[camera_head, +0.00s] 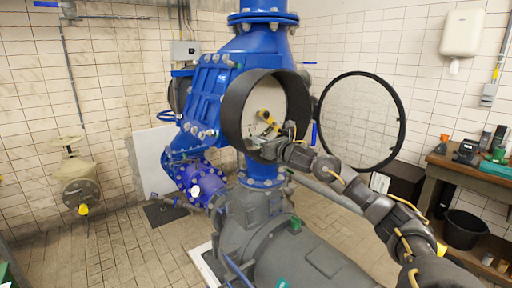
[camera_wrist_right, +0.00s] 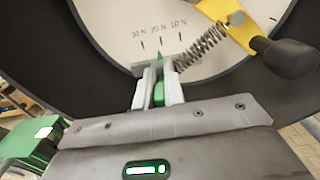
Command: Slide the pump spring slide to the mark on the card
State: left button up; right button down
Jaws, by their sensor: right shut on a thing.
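The pump's round black housing (camera_head: 240,115) holds a pale scale plate (camera_wrist_right: 125,22) with ticks that appear to read 30 N, 20 N and 10 N from left to right. The spring slide (camera_wrist_right: 158,66) has a grey bar and a green pointer near the middle tick. A coil spring (camera_wrist_right: 201,46) runs from it up right to a yellow lever (camera_wrist_right: 228,14) with a black knob. My right gripper (camera_wrist_right: 158,90) is shut on the slide; in the head view the right gripper (camera_head: 260,147) is inside the housing's lower rim. I cannot make out a separate card. My left gripper is out of view.
The housing's round glazed cover (camera_head: 359,120) stands open to the right, behind my right arm. A blue valve body (camera_head: 208,95) stands left of the housing and a grey motor (camera_head: 310,262) below. A workbench (camera_head: 470,172) with tools is at far right.

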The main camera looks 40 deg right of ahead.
jog(key=d, duration=0.3)
jog(key=shift+d, duration=0.5)
jog(key=shift+r, duration=0.15)
jog(key=c, duration=1.5)
grip_release()
jog(key=shift+s, duration=0.1)
pick_arm(q)
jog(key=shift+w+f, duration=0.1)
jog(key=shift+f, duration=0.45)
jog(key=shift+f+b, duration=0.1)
jog(key=shift+b, duration=0.25)
pick_arm(e)
jog(key=shift+f, duration=0.2)
